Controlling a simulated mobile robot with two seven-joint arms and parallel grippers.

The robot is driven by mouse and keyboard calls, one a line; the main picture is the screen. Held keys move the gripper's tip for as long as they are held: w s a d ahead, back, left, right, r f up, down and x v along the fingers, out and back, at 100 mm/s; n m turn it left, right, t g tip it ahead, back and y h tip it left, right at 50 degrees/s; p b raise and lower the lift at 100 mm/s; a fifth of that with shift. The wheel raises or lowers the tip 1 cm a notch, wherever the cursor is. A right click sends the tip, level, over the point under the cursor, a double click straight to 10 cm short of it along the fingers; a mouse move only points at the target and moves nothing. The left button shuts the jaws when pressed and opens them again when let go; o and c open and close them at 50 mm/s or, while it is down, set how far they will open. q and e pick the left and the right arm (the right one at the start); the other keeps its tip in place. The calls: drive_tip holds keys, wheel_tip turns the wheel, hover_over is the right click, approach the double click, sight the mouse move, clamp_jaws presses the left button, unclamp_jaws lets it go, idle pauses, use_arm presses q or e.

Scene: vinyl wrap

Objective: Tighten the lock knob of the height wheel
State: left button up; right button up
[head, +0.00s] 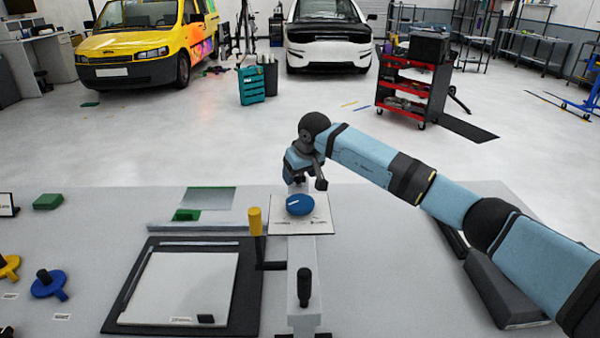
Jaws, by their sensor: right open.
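A round blue knob (300,205) with a white mark sits on a white labelled plate (325,222), on a grey column in the middle of the bench. My right gripper (307,183) hangs just behind and above this knob, its dark fingers apart and nothing between them. It looks clear of the knob, though the exact gap is hard to tell. At the far left are a blue wheel (48,285) with a black handle and a yellow wheel (8,267), each by a small label. The labels are too small to read, so I cannot tell which wheel sets height.
A crank with a yellow grip (255,222) stands left of the column. A black upright handle (304,285) is in front. A black-framed pale board (180,288) lies left, a dark grey block (505,290) right. A green block (48,201) lies far left.

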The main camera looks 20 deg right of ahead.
drive_tip(key=c, duration=0.9)
